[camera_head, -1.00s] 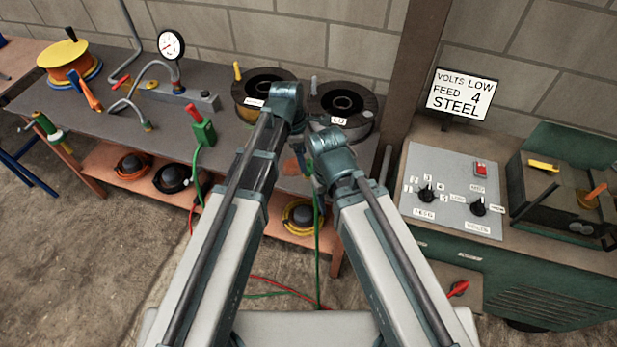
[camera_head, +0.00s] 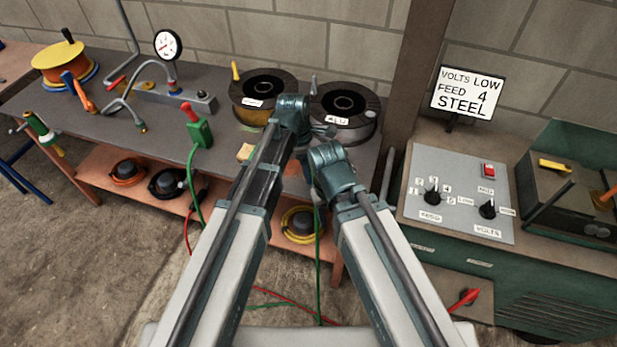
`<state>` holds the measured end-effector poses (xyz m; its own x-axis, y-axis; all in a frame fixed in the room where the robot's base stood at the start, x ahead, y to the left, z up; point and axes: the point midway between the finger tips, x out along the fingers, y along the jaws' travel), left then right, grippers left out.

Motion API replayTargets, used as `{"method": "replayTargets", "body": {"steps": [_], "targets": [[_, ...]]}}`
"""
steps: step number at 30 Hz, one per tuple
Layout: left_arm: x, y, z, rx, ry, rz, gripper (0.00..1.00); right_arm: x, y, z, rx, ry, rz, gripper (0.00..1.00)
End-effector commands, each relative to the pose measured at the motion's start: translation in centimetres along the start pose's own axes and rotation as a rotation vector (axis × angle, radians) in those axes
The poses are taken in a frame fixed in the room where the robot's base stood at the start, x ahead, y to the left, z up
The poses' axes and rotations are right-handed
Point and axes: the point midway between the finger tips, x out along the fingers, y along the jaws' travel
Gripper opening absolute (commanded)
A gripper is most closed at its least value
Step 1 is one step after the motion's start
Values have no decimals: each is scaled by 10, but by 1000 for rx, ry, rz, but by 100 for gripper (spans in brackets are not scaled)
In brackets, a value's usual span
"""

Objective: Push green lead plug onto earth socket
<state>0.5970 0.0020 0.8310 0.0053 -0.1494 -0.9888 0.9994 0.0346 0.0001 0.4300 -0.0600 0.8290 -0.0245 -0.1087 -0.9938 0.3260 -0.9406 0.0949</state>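A green lead (camera_head: 318,260) hangs from behind my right wrist down to the floor; its upper end and any plug on it are hidden. A second green cable (camera_head: 190,180) runs to a green block with a red top (camera_head: 198,130) on the bench. I cannot make out an earth socket. My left gripper (camera_head: 300,135) is over the bench front by the spools, fingers hidden behind its wrist. My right gripper (camera_head: 318,178) is just below and right of it, close to the bench front edge, its fingers also mostly hidden. I cannot tell whether either holds anything.
Two wire spools (camera_head: 345,105) stand at the bench back. A gauge (camera_head: 167,45) and hoses stand left. The green machine with a dial panel (camera_head: 460,195) and sign (camera_head: 466,93) is right. Coiled leads sit on the lower shelf (camera_head: 115,170). A small yellowish piece (camera_head: 245,152) lies at the bench front.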

Motion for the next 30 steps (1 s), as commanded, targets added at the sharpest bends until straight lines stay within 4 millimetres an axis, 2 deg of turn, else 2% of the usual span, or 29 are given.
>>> {"method": "replayTargets", "body": {"steps": [1,3,15,28,30], "targets": [[13,0,-1,0,0,0,78,13,-1,-1,0,0,0,50],[17,-1,-1,0,0,0,78,17,-2,-1,0,0,0,50],[16,-1,0,0,0,0,78,16,-2,-1,0,0,0,50],[16,-1,0,0,0,0,1,16,-2,-1,0,0,0,50],[16,-1,0,0,0,0,0,16,-2,-1,0,0,0,50]]}}
